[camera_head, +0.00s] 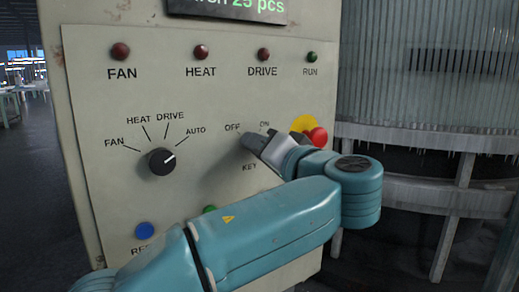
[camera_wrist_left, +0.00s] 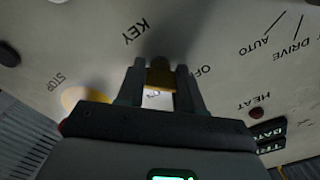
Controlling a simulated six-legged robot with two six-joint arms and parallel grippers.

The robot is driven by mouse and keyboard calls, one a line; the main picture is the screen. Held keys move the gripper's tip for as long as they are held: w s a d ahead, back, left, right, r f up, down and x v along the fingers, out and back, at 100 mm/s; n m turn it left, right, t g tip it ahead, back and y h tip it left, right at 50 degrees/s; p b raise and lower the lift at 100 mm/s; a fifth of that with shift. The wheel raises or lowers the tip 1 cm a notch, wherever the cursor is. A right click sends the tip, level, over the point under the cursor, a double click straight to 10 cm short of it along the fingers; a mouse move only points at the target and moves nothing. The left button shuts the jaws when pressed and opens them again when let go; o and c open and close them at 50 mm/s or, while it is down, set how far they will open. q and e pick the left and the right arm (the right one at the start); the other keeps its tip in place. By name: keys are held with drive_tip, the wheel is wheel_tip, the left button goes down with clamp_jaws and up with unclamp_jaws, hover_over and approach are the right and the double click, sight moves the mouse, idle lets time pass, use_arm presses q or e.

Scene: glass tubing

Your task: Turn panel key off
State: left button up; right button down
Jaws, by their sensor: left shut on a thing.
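The panel key is a small brass-coloured piece (camera_wrist_left: 160,76) between the fingers in the left wrist view. My left gripper (camera_head: 254,140) is at the key switch, among the OFF, ON and KEY labels. It is shut on the key, and the fingers (camera_wrist_left: 159,84) stand on both sides of it. In the head view the gripper hides the key and its switch, so I cannot tell the key's exact angle. The control panel (camera_head: 100,110) is a worn cream-coloured face. My right gripper is not in view.
A red stop button (camera_head: 318,137) on a yellow ring (camera_head: 303,123) sits close right of my gripper. A black selector knob (camera_head: 161,161) points toward AUTO. A blue button (camera_head: 144,230) and a partly hidden green button (camera_head: 209,209) are lower. A ribbed glass machine (camera_head: 430,70) stands right.

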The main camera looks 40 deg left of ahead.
use_arm(q)
drive_tip(key=o, duration=1)
drive_tip(key=shift+o, duration=0.2)
drive_tip(key=b+v, duration=0.1)
drive_tip(key=v, duration=1.5)
drive_tip(key=shift+b, duration=0.4)
drive_tip(key=shift+d, duration=0.2)
